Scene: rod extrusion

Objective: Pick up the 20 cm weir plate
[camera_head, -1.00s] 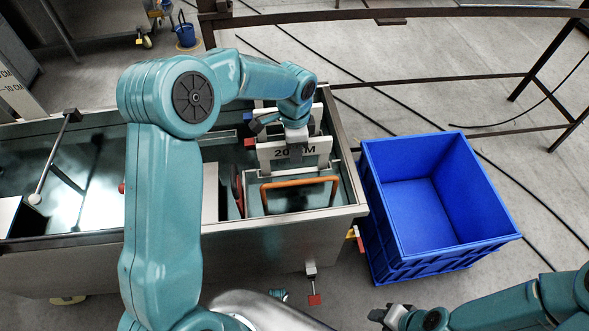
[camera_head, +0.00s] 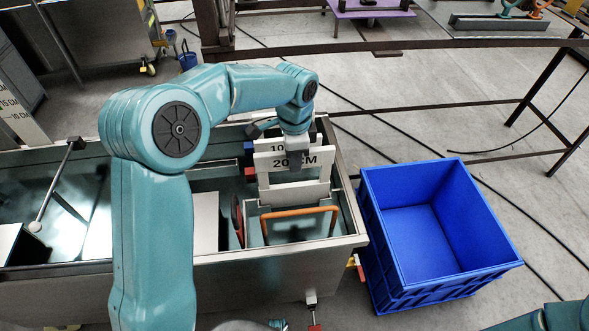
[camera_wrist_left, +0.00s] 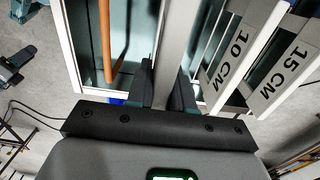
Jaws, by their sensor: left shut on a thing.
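The 20 cm weir plate (camera_head: 265,163) is a pale plate with a "20 CM" label, upright at the right end of the metal tank. My left gripper (camera_head: 295,160) is shut on its upper part and hides some of the label. Its lower part shows above the tank's inside. In the left wrist view the fingers (camera_wrist_left: 167,95) close on the plate's pale edge (camera_wrist_left: 174,50). Only a piece of my right arm shows at the bottom right of the head view; its gripper is out of view.
The 10 cm plate (camera_wrist_left: 236,50) and 15 cm plate (camera_wrist_left: 292,65) stand close beside the held plate. An orange handle (camera_head: 300,211) is in front of it in the tank. An empty blue crate (camera_head: 373,230) stands right of the tank (camera_head: 285,270). Cables cross the floor.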

